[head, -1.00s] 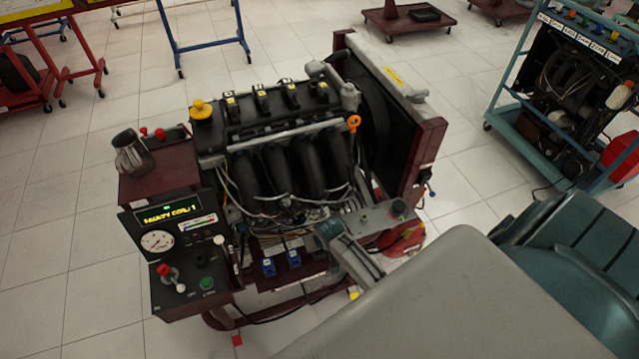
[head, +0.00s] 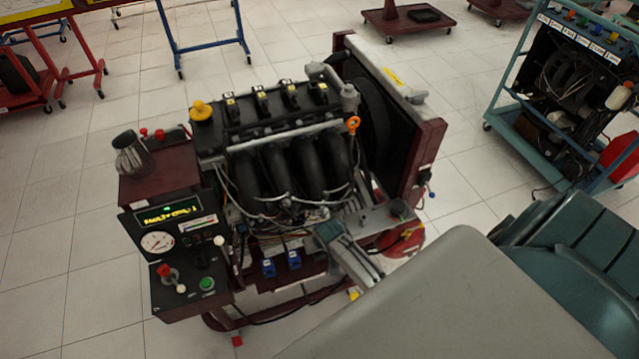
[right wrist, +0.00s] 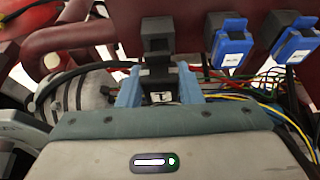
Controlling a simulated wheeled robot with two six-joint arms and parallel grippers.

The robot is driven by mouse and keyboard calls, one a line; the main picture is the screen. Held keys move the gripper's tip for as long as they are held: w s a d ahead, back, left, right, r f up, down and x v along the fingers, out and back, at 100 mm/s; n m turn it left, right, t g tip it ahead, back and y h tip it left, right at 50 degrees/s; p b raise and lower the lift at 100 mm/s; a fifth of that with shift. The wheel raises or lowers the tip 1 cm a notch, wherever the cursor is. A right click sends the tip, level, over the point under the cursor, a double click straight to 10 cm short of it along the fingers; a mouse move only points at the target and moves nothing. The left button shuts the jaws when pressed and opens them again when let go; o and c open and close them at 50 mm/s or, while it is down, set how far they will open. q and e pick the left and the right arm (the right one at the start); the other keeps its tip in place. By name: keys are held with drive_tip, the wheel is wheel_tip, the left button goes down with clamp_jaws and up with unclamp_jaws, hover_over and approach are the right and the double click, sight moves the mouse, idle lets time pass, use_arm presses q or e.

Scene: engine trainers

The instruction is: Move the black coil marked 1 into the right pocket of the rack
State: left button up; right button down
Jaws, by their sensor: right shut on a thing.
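My right gripper (right wrist: 160,88) is shut on a black coil (right wrist: 162,97) marked 1, held between its blue fingers. In the head view the same gripper (head: 322,232) is at the front of the engine stand, right of two blue coils. A dark red rack (right wrist: 185,20) carries the blue coils, the left one (right wrist: 232,45) and the right one (right wrist: 293,50) in the right wrist view. They also hang low on the stand in the head view (head: 268,268). A black block lies just beyond the held coil; I cannot tell whether it is coil or pocket. My left gripper is not in view.
Several black coils with pale labels (head: 261,98) sit on top of the engine (head: 280,160). Loose coloured wires (right wrist: 265,105) run close to my right gripper. A control panel (head: 180,250) stands at the left and a radiator (head: 400,110) at the right.

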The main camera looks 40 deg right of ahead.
drive_tip(key=shift+f, duration=0.2)
drive_tip(key=shift+f+b, duration=0.7)
drive_tip(key=shift+f, duration=0.3)
drive_tip(key=shift+f, duration=0.2)
drive_tip(key=shift+f, duration=0.25)
drive_tip(key=shift+s+f+b, duration=0.1)
drive_tip(key=shift+f+b, duration=0.1)
drive_tip(key=shift+b, duration=0.1)
